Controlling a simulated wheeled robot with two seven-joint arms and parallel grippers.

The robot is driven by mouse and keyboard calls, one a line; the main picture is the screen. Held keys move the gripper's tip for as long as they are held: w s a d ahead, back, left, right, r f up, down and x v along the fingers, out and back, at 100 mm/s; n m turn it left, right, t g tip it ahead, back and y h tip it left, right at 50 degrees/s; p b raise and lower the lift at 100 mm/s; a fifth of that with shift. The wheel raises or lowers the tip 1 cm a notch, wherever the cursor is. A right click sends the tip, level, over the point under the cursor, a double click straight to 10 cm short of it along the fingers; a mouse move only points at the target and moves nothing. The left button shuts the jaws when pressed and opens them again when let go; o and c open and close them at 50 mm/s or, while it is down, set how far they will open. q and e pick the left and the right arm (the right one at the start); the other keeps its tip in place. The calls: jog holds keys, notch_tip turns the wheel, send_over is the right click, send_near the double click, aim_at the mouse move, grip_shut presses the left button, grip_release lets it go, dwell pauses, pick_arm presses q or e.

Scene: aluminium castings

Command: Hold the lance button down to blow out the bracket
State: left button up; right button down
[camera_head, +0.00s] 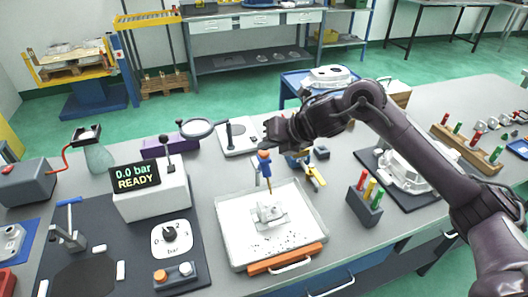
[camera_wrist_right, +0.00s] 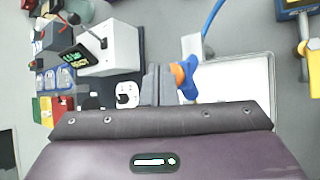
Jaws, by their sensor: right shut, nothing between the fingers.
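The lance (camera_head: 266,170) stands upright over the white tray (camera_head: 228,222), its nozzle pointing down at the bracket. It has a blue body and an orange button (camera_head: 264,153) on top. The pale bracket (camera_head: 270,212) sits in the tray with dark chips around it. My right gripper (camera_head: 270,132) is shut and empty, just above the lance. In the right wrist view its closed fingers (camera_wrist_right: 157,85) are beside the orange button (camera_wrist_right: 178,75) and blue lance body (camera_wrist_right: 188,84); I cannot tell whether they touch. My left gripper is not in view.
A magnifier (camera_head: 197,129) stands behind left of the lance. A block of coloured pens (camera_head: 364,205) and a casting on a dark mat (camera_head: 408,172) are to the right.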

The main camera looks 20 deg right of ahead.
aim_at(268, 154)
jog(key=shift+f+b, duration=0.45)
jog(key=shift+f, duration=0.15)
jog(key=shift+r, duration=0.1)
dwell(1.9)
jog(key=shift+r+p, duration=0.85)
jog(key=shift+r, duration=0.15)
notch_tip(268, 154, up, 5)
jog(key=p, duration=0.4)
jog(key=shift+d+f, duration=0.1)
